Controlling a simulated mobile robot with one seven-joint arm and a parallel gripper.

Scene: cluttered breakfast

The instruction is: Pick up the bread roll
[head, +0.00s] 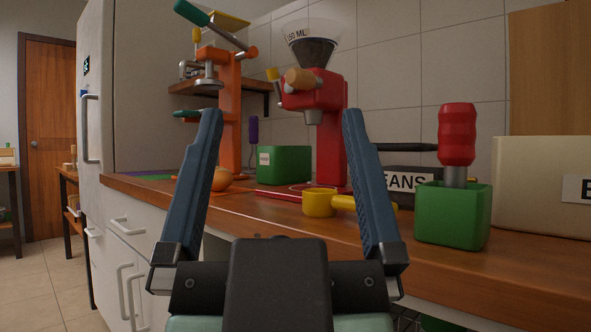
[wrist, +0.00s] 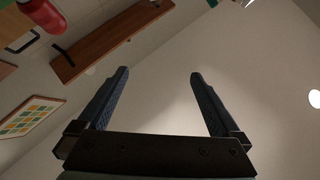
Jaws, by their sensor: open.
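A small round orange-brown thing (head: 221,180), which looks like the bread roll, sits on the wooden counter (head: 133,186). In the head view it shows just right of my gripper's left finger, which may cover part of its left side. My gripper (head: 281,112) is open and empty, its fingers pointing up and wide apart in front of the counter. The roll does not show in the wrist view.
A yellow portafilter (head: 320,203), a red grinder (head: 328,120), an orange press (head: 229,110) and a green box (head: 284,165) crowd the counter. A green container (head: 452,214) with a red-handled tamper (head: 457,135) stands at right. A wooden shelf (wrist: 105,40) shows in the wrist view.

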